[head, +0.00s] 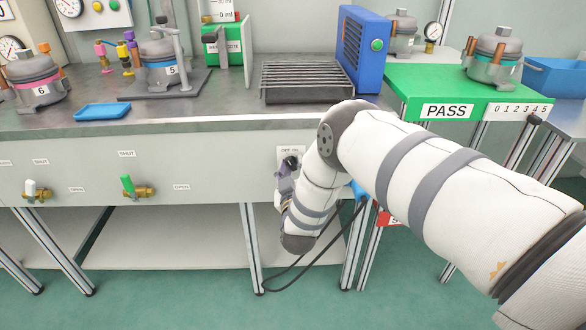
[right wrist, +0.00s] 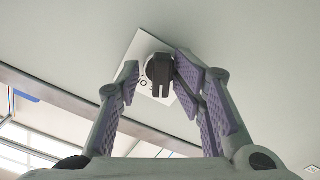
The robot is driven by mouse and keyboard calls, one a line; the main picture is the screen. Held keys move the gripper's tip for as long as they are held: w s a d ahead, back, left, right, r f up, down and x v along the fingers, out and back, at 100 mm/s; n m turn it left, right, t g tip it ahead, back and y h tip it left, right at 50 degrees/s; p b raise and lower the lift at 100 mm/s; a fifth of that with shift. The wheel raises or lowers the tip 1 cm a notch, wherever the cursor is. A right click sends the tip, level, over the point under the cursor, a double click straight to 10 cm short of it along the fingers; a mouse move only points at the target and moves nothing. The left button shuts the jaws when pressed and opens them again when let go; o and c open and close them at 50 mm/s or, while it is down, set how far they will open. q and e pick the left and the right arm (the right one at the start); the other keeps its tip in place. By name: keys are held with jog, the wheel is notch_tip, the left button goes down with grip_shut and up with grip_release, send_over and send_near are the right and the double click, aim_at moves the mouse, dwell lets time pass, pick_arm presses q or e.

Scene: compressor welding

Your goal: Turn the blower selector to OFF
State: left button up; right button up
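The blower selector is a black knob (right wrist: 160,75) on a white label plate (right wrist: 143,50) on the bench's front panel. In the head view the knob (head: 291,162) is partly hidden behind my right gripper (head: 285,180). The plate's lettering is too small to read surely. In the right wrist view my right gripper (right wrist: 157,72) has its purple-padded fingers apart, one on each side of the knob. A gap shows at the left finger; the right finger is very close to the knob, and I cannot tell whether it touches. My left gripper is in neither view.
The blue blower box (head: 365,50) stands on the bench beside a dark slatted grate (head: 306,80). A green PASS table (head: 420,82) is to the right. Two valves, one with a green handle (head: 128,184), sit on the panel at left. A black cable (head: 330,250) hangs below the bench.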

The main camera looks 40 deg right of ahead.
jog(key=v, duration=1.2)
jog(key=shift+d, duration=0.1)
